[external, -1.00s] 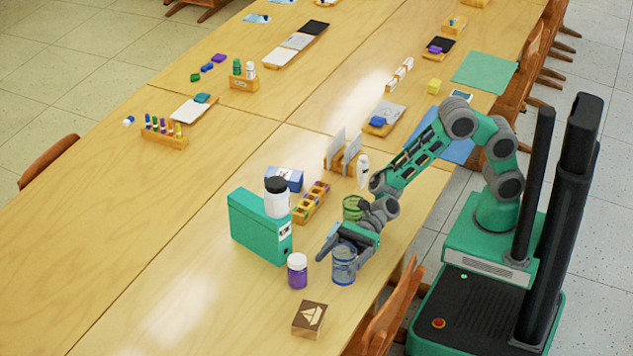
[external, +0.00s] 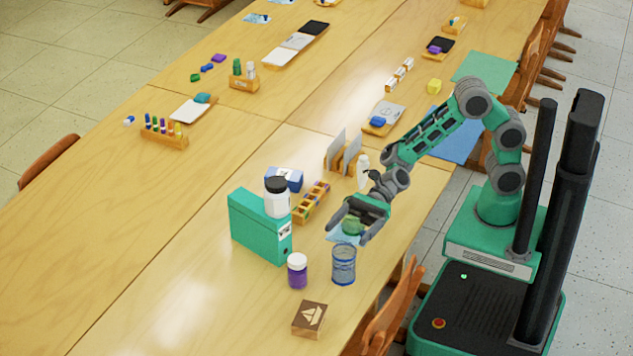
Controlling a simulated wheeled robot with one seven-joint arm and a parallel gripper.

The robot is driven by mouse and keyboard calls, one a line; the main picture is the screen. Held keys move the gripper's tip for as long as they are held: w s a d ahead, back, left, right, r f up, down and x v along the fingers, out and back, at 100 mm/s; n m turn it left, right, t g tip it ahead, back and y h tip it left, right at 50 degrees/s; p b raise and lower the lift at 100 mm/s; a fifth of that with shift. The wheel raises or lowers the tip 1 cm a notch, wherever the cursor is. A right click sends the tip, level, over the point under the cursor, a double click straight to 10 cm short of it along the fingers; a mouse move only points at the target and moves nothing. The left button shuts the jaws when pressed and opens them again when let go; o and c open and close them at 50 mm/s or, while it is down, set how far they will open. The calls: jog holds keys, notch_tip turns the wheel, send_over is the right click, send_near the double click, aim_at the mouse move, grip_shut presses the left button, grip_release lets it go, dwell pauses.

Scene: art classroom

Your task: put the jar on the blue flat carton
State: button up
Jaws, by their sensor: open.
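A white jar with a black lid (external: 277,198) stands upright on a teal box file (external: 248,226). A second jar, purple with a white lid (external: 297,271), stands on the table in front of the file. A blue carton with a white patch (external: 285,177) lies behind the white jar, which partly hides it. My gripper (external: 348,233) is open, to the right of both jars and apart from them. Its fingers point down-left, above and behind a blue mesh cup (external: 343,265). Something green shows between the fingers; I cannot tell whether it is the green cup.
A wooden holder with small pots (external: 311,203), a white bottle (external: 363,171) and an upright card rack (external: 342,153) stand behind my gripper. A wooden block with a sailboat picture (external: 309,319) is at the front. The table left of the file is clear.

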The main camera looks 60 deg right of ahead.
jog(key=p, duration=0.2)
jog(key=b, duration=0.3)
send_near(338, 264)
jog(key=a, duration=0.4)
jog(key=shift+w+a+f, duration=0.25)
jog(key=shift+w+a, duration=0.05)
jog(key=shift+a, duration=0.1)
jog(key=a, duration=0.5)
jog(key=shift+w, duration=0.2)
jog(key=shift+c, duration=0.3)
jog(key=shift+r, duration=0.1)
jog(key=c, duration=1.5)
